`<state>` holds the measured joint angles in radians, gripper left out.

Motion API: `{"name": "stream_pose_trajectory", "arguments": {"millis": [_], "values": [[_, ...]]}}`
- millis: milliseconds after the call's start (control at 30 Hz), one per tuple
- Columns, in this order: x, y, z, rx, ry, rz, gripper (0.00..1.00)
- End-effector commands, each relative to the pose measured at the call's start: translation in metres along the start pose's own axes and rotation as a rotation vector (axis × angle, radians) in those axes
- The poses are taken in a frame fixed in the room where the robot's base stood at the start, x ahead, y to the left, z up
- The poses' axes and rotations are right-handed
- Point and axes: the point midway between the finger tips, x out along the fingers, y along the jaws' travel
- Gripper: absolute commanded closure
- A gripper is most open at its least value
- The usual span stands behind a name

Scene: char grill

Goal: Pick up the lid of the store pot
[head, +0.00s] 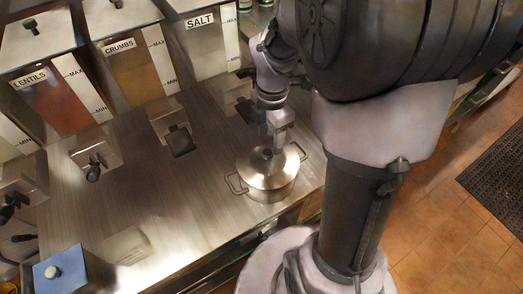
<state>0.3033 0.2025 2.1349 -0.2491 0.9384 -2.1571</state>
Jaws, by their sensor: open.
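The store pot (270,188) is a steel pot with two side handles, standing on the metal counter near its front edge. Its shiny round lid (262,172) sits on top of it. My gripper (270,146) is open and points down just above the middle of the lid. The fingertips and the lid's knob overlap in the head view, so I cannot tell whether they touch. My arm hides part of the counter behind the pot.
Dispensers labelled LENTILS (62,100), CRUMBS (135,65) and SALT (205,45) line the back of the counter. The counter left of the pot (150,195) is largely clear.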

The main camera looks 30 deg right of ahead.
Motion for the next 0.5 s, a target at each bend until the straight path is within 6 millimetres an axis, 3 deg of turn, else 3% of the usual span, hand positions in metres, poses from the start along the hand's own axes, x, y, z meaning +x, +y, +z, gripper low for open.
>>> {"name": "stream_pose_trajectory", "arguments": {"millis": [267, 500], "values": [[0.050, 0.000, -0.003, 0.000, 0.001, -0.002, 0.45], [0.055, 0.000, -0.003, 0.001, 0.000, 0.001, 0.45]]}}
